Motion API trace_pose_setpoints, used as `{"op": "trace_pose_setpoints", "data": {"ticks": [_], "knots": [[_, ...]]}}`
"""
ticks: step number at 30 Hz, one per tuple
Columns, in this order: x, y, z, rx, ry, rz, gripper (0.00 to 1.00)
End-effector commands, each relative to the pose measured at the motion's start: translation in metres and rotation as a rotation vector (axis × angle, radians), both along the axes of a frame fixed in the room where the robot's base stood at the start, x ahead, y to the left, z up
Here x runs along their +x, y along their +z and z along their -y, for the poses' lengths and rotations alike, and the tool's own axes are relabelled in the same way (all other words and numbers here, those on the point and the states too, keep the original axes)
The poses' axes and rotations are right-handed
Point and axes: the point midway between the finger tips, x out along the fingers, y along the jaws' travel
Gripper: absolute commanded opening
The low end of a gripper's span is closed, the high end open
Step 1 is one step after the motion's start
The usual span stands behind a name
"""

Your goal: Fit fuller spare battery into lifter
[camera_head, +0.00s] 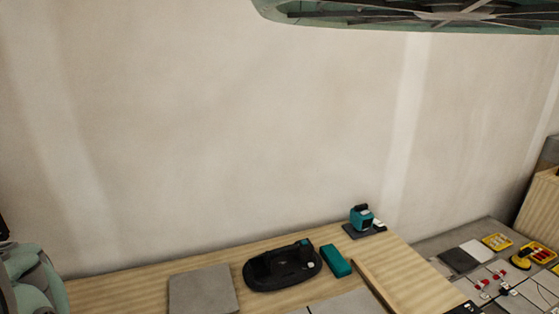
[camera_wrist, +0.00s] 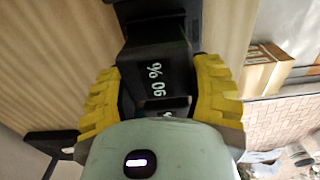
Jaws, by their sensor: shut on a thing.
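My gripper (camera_wrist: 165,100) shows in the wrist view, its two yellow ridged pads closed on either side of a dark battery (camera_wrist: 158,58). The battery carries white digits that read 90 %, turned sideways. Its far end meets or overlaps another dark shape (camera_wrist: 135,10); I cannot tell whether they touch. In the head view, a black oval device with a raised handle, apparently the lifter (camera_head: 262,278), lies on the wooden table. It has a teal part at its right end; its battery slot is not clear. My gripper is outside the head view.
A grey tile (camera_head: 203,291) lies left of the oval device; a teal block (camera_head: 336,261) is at its right. A teal tool (camera_head: 361,217) stands on a dark pad near the table's back edge. Yellow containers (camera_head: 497,241) sit at right. A black piece (camera_wrist: 50,140) is at wrist-view left.

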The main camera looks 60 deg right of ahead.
Motion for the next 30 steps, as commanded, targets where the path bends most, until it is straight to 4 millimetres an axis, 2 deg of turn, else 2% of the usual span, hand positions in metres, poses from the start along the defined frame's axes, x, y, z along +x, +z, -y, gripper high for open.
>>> {"op": "trace_pose_setpoints", "data": {"ticks": [21, 30], "knots": [[0.000, 0.044, -0.001, 0.000, 0.001, 0.000, 0.19], [0.000, 0.044, -0.001, 0.000, 0.001, 0.000, 0.19]]}}
